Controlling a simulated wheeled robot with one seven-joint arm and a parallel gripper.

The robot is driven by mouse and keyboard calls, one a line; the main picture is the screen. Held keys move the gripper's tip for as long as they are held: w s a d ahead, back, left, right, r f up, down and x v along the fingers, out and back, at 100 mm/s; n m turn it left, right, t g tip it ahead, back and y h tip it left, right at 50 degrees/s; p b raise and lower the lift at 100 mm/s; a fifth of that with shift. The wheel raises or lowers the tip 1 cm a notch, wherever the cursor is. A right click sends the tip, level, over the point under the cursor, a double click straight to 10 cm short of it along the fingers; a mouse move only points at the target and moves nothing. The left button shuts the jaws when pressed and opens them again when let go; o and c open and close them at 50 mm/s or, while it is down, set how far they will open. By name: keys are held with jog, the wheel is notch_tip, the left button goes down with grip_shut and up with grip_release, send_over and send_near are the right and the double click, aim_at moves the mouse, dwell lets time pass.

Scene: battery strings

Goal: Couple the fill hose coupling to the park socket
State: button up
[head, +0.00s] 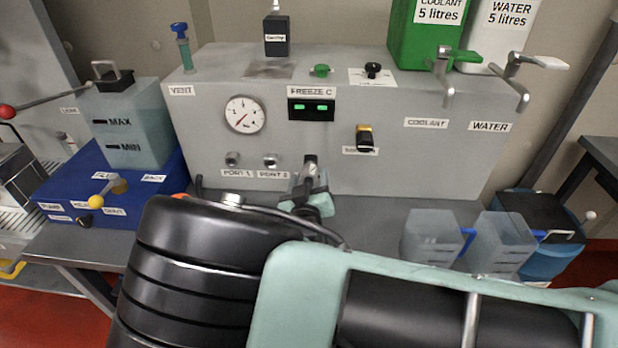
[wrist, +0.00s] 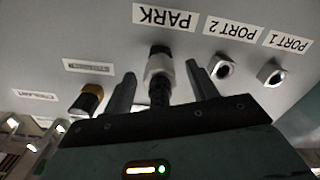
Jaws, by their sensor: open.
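The fill hose coupling (wrist: 158,69), a pale grey collar with a ribbed black hose (wrist: 159,92) behind it, points at the panel under the PARK label (wrist: 165,17) in the wrist view. Its front meets a dark fitting (wrist: 159,51), the park socket; I cannot tell whether it is locked on. My gripper (wrist: 161,70) is open, one finger on each side of the coupling, with gaps visible. In the head view my gripper (head: 312,188) is at the panel's lower middle, and my arm hides part of it.
PORT 1 (wrist: 272,74) and PORT 2 (wrist: 222,68) are empty sockets beside the park socket. A black and yellow fitting (head: 364,137) is on its other side. Clear jugs (head: 432,238) stand on the bench at right; a blue base with a tank (head: 133,120) stands at left.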

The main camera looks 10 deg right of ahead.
jog(key=s+a, duration=0.3)
jog(key=s, duration=1.3)
jog(key=shift+s+a, duration=0.1)
jog(key=f+g, duration=0.2)
jog(key=g, duration=0.1)
jog(key=shift+w+a+m+y, duration=0.2)
jog(key=shift+w+m+y, duration=0.1)
jog(key=shift+w, duration=0.05)
jog(key=a+g+y, duration=0.1)
jog(key=g, duration=0.1)
jog(key=s+a+f+g+y, duration=0.1)
jog(key=g, duration=0.1)
jog(key=shift+s+g, duration=0.2)
jog(key=shift+g, duration=0.2)
jog(key=s+a+r+n+g+y, duration=0.2)
jog(key=s+r+g+y, duration=0.2)
jog(key=s+r+g, duration=0.3)
jog(key=s+d+r+n+g+h, duration=0.1)
jog(key=s+d+r+n, duration=0.1)
jog(key=s+d+r, duration=0.2)
jog(key=s+d+r+n+g+h, duration=0.1)
jog(key=s+d+r, duration=0.3)
jog(key=d, duration=0.6)
notch_tip(320, 180, up, 2)
jog(key=shift+s+d+r+n+g+h+b, duration=0.1)
jog(key=shift+s+d+n+g+h+b, duration=0.2)
jog(key=shift+n, duration=0.4)
